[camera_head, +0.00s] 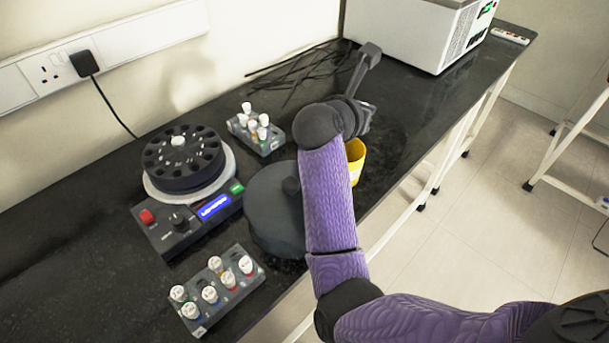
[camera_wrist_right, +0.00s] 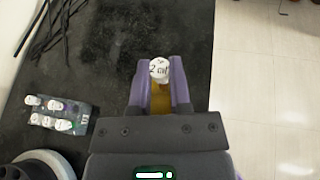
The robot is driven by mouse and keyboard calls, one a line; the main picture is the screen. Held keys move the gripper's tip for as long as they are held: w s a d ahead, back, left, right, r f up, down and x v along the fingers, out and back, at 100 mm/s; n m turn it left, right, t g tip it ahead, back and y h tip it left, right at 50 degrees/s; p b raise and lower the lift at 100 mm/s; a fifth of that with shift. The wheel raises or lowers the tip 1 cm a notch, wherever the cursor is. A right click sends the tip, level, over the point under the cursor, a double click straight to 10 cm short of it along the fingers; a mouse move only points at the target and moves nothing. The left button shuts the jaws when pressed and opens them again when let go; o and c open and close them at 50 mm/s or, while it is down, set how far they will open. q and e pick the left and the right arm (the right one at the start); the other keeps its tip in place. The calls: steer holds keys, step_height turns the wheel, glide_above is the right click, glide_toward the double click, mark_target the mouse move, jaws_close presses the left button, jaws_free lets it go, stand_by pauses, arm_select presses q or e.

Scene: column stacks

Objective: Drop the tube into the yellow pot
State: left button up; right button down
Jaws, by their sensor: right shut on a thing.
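The tube (camera_wrist_right: 160,69) has a white cap with dark writing. In the right wrist view it sits between the two fingertips of my right gripper (camera_wrist_right: 160,82), which is shut on it. The yellow pot (camera_head: 355,161) stands on the black bench near its front edge, partly hidden behind my right arm in the head view. In the right wrist view yellow of the pot (camera_wrist_right: 160,103) shows between the fingers, below the tube. I cannot tell the height of the tube above the pot. In the head view the tube and fingertips are hidden. My left gripper is not in view.
A centrifuge (camera_head: 184,158) with its dark lid (camera_head: 270,212) beside it stands on the bench. Racks of capped tubes stand near (camera_head: 205,322) and far (camera_head: 265,146). A white box-shaped device (camera_head: 400,30) and black cables (camera_head: 300,70) are at the back.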

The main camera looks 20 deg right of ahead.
steer(key=b, duration=0.6)
glide_above(355, 150)
steer(key=s+a, duration=0.3)
step_height(355, 150, down, 7)
arm_select(q)
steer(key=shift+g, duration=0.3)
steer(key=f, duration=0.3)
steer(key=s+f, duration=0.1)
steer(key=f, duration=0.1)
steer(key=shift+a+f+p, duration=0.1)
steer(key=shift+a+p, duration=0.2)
steer(key=shift+p, duration=0.05)
arm_select(e)
steer(key=shift+w+d+r, duration=0.1)
steer(key=shift+w+r, duration=0.05)
steer(key=shift+r, duration=0.05)
steer(key=shift+c, duration=2.4)
jaws_free()
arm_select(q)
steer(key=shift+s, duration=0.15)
